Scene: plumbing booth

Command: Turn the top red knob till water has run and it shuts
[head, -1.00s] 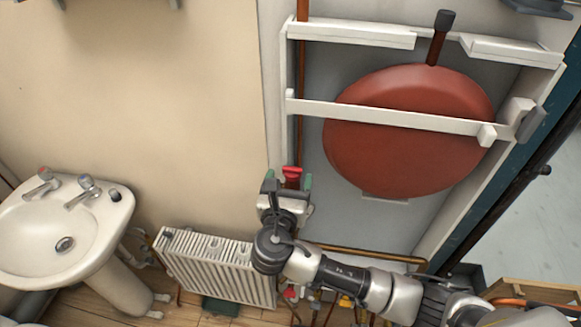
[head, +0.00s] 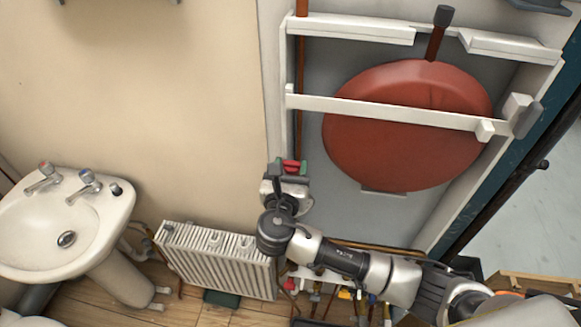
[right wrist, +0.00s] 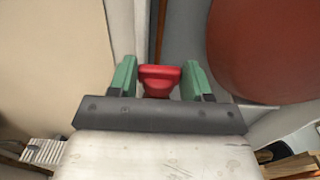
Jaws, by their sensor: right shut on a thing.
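The top red knob (head: 291,164) is on the copper pipe at the left side of the alcove frame. My right gripper (head: 289,168) is at this knob, with its green fingers on either side of it. In the right wrist view the red knob (right wrist: 160,74) sits between the two green fingers of the right gripper (right wrist: 160,82), and the jaws are shut on it. The knob's base is partly hidden by the gripper. No running water is visible. My left gripper is not in view.
A large red round tank (head: 405,150) stands behind a white rail (head: 390,109) right of the knob. A white radiator (head: 215,262) and a washbasin (head: 105,212) are at the left. More pipework (head: 318,288) shows low down behind my right arm.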

